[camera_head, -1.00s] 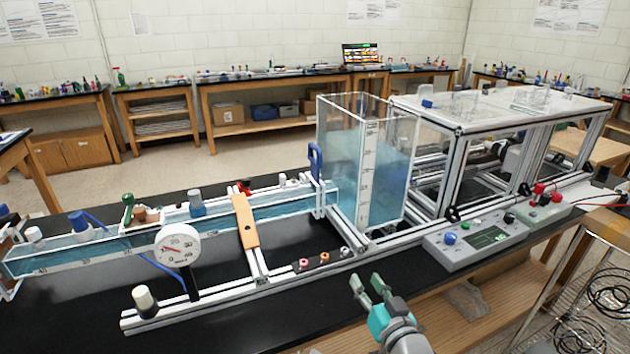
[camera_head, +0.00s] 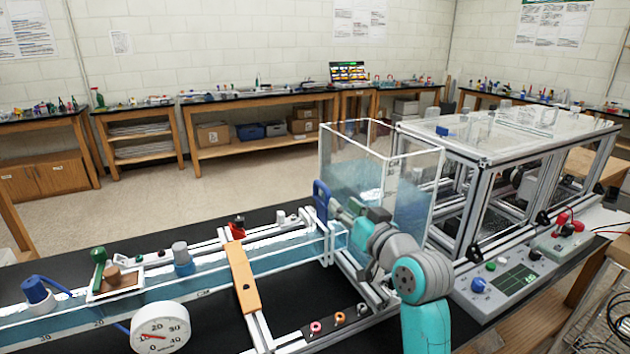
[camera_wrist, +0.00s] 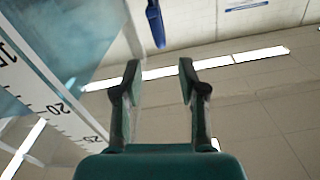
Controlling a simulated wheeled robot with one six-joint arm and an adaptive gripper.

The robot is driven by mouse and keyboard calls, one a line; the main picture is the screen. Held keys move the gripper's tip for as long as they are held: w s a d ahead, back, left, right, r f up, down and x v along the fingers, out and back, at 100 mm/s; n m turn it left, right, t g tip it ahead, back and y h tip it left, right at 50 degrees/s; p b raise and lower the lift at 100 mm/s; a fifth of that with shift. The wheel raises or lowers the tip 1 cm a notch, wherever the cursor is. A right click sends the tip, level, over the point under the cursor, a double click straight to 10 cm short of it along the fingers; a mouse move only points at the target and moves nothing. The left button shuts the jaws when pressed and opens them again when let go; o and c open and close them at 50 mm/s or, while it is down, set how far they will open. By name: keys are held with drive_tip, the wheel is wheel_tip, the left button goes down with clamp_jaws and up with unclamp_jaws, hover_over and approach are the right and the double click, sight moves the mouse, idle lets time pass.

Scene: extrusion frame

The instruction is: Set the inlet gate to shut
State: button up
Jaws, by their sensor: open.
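The blue handle (camera_head: 321,200) stands upright at the left edge of the clear water tank (camera_head: 410,165), where the long water channel (camera_head: 215,280) meets it. I take it for the inlet gate's handle. In the wrist view the blue handle (camera_wrist: 155,24) shows at the top, beyond the fingertips and roughly in line with the gap between them. My gripper (camera_wrist: 158,72) is open, with nothing between its fingers. In the head view my arm reaches over the frame, and the gripper is close to the handle's right side. Its fingertips are partly hard to make out there, and contact cannot be told.
The tank wall with its printed scale (camera_wrist: 45,95) runs close along the left in the wrist view. An orange bar (camera_head: 242,275) crosses the channel. A dial gauge (camera_head: 160,328) stands at front left. A control box (camera_head: 500,287) is at right.

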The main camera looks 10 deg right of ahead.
sight(328, 193)
drive_tip(key=x, duration=1.1)
clamp_jaws()
